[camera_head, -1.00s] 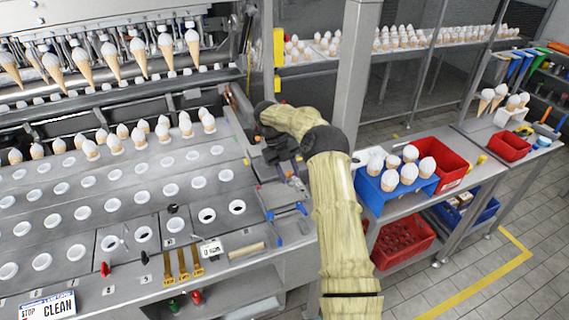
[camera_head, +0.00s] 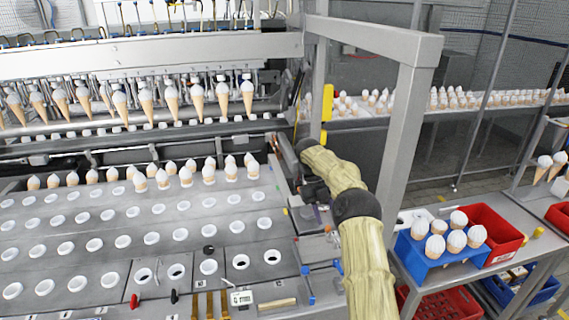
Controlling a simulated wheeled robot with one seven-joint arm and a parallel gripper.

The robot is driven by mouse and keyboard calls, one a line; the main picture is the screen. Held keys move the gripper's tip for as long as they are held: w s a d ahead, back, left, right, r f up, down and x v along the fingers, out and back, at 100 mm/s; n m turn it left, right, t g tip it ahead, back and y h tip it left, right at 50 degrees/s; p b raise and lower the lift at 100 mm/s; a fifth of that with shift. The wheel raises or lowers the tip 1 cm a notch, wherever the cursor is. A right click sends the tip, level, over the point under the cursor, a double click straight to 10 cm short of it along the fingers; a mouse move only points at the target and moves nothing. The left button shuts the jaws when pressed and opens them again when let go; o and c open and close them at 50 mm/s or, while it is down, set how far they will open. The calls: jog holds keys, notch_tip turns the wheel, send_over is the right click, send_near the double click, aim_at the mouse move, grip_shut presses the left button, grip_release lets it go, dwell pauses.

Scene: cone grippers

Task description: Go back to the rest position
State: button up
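My arm, in a yellowish cover with dark joints, rises from the bottom right of the head view and bends left over the right end of the machine table (camera_head: 110,240). My gripper (camera_head: 312,190) is at the arm's far end, over the table's right edge. It is small and partly hidden by the arm, so I cannot tell whether its fingers are open or shut. I see no cone clearly held in it. Ice cream cones (camera_head: 185,175) stand in the back rows of the table's holes, to the left of my gripper.
A blue tray (camera_head: 432,262) with several cones and a red bin (camera_head: 497,236) stand on the side table at right. A grey metal post (camera_head: 402,140) rises close behind my arm. Cones hang along the machine (camera_head: 150,100). A rear shelf holds more cones (camera_head: 470,98).

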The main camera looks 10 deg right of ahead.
jog(key=w+d+r+n+t+h, duration=0.1)
jog(key=w+r+n+t+h, duration=0.7)
jog(key=r+t, duration=0.4)
jog(key=a+r+n+t+y, duration=0.5)
jog(key=a+n, duration=0.3)
jog(key=n, duration=0.3)
jog(key=s+a+f+n+g+y, duration=0.1)
jog(key=s+a+f+n+y, duration=0.2)
jog(key=s+n, duration=0.3)
jog(key=s+a+f+n+g+y, duration=0.2)
jog(key=s+a+f+n+y, duration=0.15)
jog(key=s, duration=0.55)
jog(key=s+d+f+n+g, duration=0.1)
jog(key=s+f+n+g, duration=0.2)
jog(key=s, duration=0.9)
jog(key=s+d+f+n+g, duration=0.1)
jog(key=s+f+n+g, duration=0.3)
jog(key=s, duration=0.8)
jog(key=shift+d+f+h, duration=0.3)
jog(key=shift+h, duration=0.15)
